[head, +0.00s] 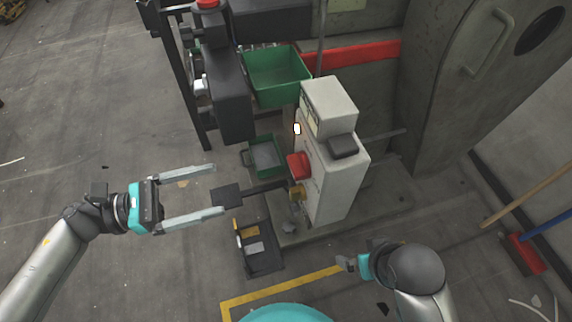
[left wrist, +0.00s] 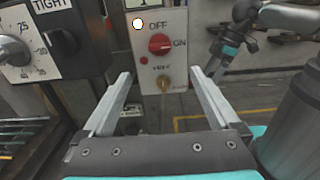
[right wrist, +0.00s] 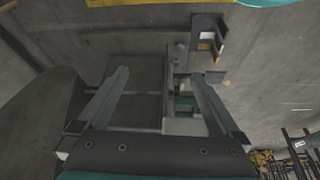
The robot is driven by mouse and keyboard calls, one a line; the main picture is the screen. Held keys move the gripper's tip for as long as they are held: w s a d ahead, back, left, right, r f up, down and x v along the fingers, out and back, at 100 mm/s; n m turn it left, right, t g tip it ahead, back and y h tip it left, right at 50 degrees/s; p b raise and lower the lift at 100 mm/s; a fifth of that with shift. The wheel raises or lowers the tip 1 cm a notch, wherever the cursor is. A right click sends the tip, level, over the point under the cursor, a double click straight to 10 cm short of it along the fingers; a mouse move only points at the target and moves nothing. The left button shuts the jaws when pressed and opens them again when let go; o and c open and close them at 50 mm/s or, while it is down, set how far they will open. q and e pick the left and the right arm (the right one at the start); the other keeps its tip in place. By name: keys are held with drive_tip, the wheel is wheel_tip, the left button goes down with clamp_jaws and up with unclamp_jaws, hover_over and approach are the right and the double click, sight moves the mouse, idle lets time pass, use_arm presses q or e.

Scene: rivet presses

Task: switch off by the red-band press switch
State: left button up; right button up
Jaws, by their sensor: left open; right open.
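A pale switch box (head: 337,180) stands right of the press in the head view. Its red knob (head: 298,165) faces my left gripper, with a lit white lamp (head: 297,129) above. The left wrist view shows the red knob (left wrist: 161,44) between the words OFF, above, and ON, at right; its exact pointing is too small to tell. My right gripper (right wrist: 160,76) is open and empty, low in front of the box.
A red band (head: 352,55) runs along the wall behind. Green bins (head: 276,76) stand left of the box, and a dark tray (head: 262,260) lies below. A dark unit with a dial (left wrist: 13,50) marked TIGHT is at left.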

sight(297, 167)
use_arm(q)
drive_tip(key=b+x, duration=0.1)
drive_tip(key=x, duration=1.4)
drive_tip(key=shift+b, duration=0.4)
use_arm(e)
wheel_tip(297, 167, up, 4)
drive_tip(key=shift+s+f+t, duration=0.1)
drive_tip(key=shift+t, duration=0.3)
use_arm(q)
drive_tip(key=shift+c, duration=0.3)
drive_tip(key=c, duration=1.3)
